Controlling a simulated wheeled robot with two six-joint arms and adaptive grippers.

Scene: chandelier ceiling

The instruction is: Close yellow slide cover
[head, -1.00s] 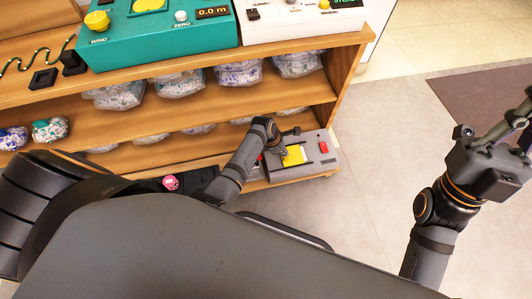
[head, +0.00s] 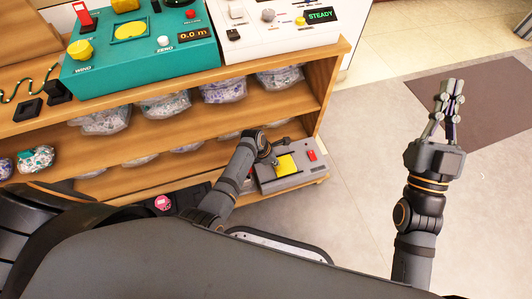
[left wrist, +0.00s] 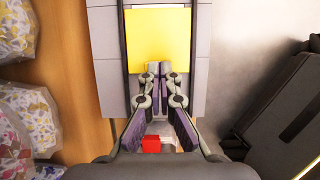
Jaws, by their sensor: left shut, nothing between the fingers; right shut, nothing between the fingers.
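The yellow slide cover (head: 287,164) is a flat square plate on a grey box on the lowest shelf. It also shows large at the top of the left wrist view (left wrist: 158,35), in a dark-edged track. My left gripper (head: 272,160) is at the box, beside the cover. In the left wrist view its shut, empty fingertips (left wrist: 159,69) overlap the cover's near edge; I cannot tell whether they touch it. My right gripper (head: 453,84) is raised over the floor at the right, shut and empty, far from the box.
A red part (head: 311,155) sits on the grey box (head: 290,179); a red part (left wrist: 151,145) shows below my fingers in the wrist view. Wrapped bundles (head: 225,86) fill the shelf above. A teal console (head: 140,50) and white console (head: 270,28) stand on top. Floor at right is open.

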